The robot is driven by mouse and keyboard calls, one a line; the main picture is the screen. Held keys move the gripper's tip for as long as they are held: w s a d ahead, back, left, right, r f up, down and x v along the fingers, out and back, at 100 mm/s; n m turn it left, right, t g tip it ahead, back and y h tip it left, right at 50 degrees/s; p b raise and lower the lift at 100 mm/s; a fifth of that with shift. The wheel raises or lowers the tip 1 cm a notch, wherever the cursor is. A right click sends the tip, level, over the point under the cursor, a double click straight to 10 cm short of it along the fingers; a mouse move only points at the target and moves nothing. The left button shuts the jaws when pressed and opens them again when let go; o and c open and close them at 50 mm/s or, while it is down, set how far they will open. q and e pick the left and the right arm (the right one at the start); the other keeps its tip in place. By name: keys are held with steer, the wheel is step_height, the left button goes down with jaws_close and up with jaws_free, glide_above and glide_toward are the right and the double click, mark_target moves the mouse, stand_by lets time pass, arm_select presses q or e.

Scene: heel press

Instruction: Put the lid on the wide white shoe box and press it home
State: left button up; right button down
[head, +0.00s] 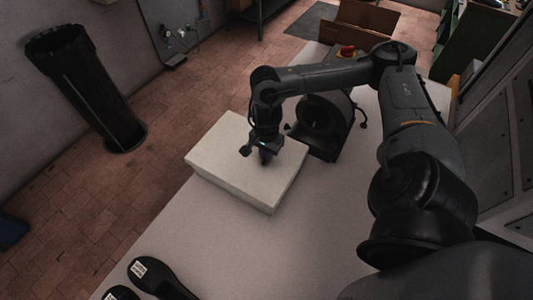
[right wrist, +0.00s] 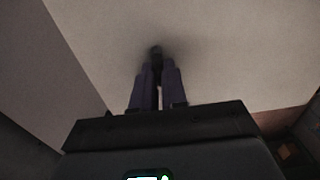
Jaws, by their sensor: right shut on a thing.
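The wide white shoe box (head: 240,198) stands on the pale table. Its white lid (head: 222,150) lies over the top, and I cannot tell whether it sits fully down. My right gripper (head: 265,157) points down at the middle of the lid. In the right wrist view my fingers (right wrist: 157,80) are close together at the pale lid surface (right wrist: 235,60). They are shut on a small dark part at the lid's top, mostly hidden between the fingertips. My left gripper is not in view.
A dark machine with a round opening (head: 322,122) stands just right of the box. Dark shoes (head: 155,278) lie at the table's near left edge. A red button (head: 346,51) is at the far end. The table (head: 270,255) in front of the box is clear.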

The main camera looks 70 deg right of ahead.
steer(key=shift+f, duration=0.1)
steer(key=c, duration=0.6)
jaws_free()
steer(key=shift+r+p, duration=0.9)
steer(key=shift+r, duration=0.4)
steer(key=shift+r+p, duration=1.6)
steer(key=shift+r, duration=0.7)
